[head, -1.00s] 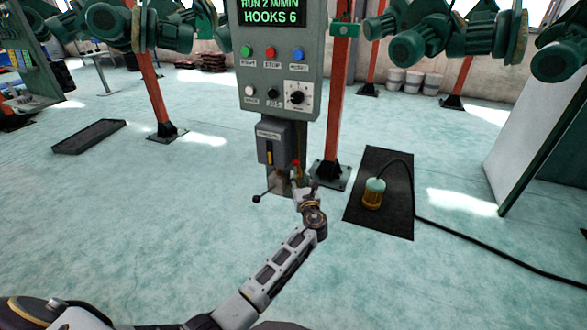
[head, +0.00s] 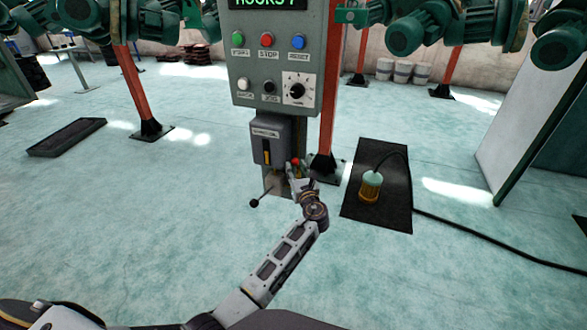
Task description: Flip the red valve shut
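The red valve (head: 295,161) is a small red spot low on the post of the grey control stand, just right of the grey switch box. My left gripper (head: 298,173) is right at the valve, its fingers in front of and beside it. They hide most of the valve's lower part. The gripper is too small here to tell whether its fingers are open or closed, or whether they touch the valve. My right gripper is not in view.
The grey control panel (head: 272,65) with buttons and a dial stands above the switch box (head: 269,140). A ball-ended lever (head: 254,203) sticks out low left. A black mat (head: 388,214) with a yellow-and-teal lamp (head: 370,187) lies right. Red posts stand behind.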

